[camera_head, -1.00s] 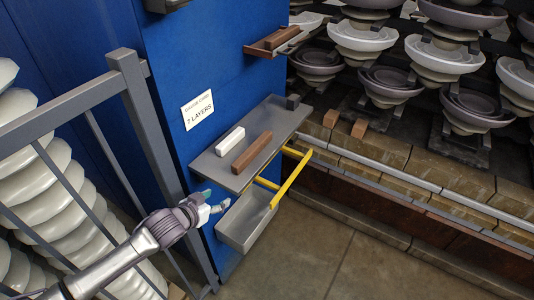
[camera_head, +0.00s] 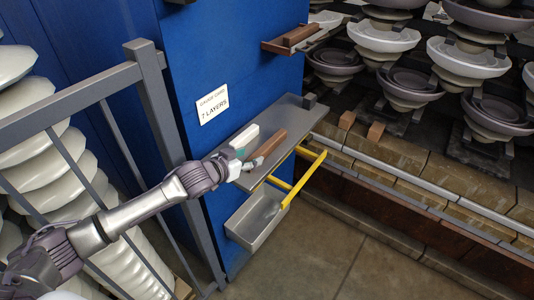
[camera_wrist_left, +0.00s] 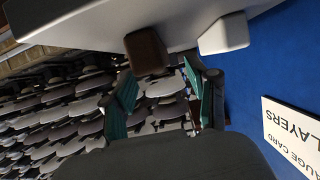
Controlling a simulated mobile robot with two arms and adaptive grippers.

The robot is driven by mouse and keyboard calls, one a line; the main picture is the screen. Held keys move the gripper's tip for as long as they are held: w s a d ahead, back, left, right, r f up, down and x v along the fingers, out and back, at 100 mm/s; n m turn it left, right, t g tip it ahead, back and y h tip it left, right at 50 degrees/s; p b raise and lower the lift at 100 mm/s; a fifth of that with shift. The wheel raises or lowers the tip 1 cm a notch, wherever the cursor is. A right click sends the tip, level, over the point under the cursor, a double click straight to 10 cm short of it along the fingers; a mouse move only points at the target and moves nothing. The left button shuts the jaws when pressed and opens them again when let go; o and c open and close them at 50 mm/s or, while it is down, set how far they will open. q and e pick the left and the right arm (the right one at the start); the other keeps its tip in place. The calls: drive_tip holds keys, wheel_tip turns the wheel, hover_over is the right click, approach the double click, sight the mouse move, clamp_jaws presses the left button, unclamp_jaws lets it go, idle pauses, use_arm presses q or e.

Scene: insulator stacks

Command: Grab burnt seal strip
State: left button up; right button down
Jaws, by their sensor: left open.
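A brown strip (camera_head: 268,147), which may be the burnt seal strip, lies on the grey shelf (camera_head: 284,122) on the blue cabinet. A white strip (camera_head: 245,135) lies beside it, partly hidden by my gripper. My left gripper (camera_head: 246,164) is at the shelf's near left edge, close to the near ends of both strips. In the left wrist view my left gripper (camera_wrist_left: 160,90) is open with teal pads apart and nothing between them. There the ends of the brown strip (camera_wrist_left: 147,52) and the white strip (camera_wrist_left: 223,34) show above the fingers. My right gripper is not in view.
A small dark block (camera_head: 309,101) sits at the shelf's far end. A grey bin (camera_head: 257,222) and yellow rail (camera_head: 304,178) are below the shelf. A grey railing (camera_head: 160,110) stands left. A higher shelf (camera_head: 290,47) holds a brown piece. Insulator stacks stand right.

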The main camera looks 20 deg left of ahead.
sight(254, 156)
use_arm(q)
drive_tip(key=b+x, duration=0.2)
drive_tip(key=x, duration=0.1)
drive_tip(key=b+x, duration=0.2)
drive_tip(key=shift+s+d+f, duration=0.15)
drive_tip(key=shift+s+d, duration=0.05)
drive_tip(key=shift+d, duration=0.05)
drive_tip(key=shift+w, duration=0.2)
drive_tip(key=shift+s, duration=0.1)
drive_tip(key=shift+s, duration=0.1)
drive_tip(key=shift+c, duration=1.1)
clamp_jaws()
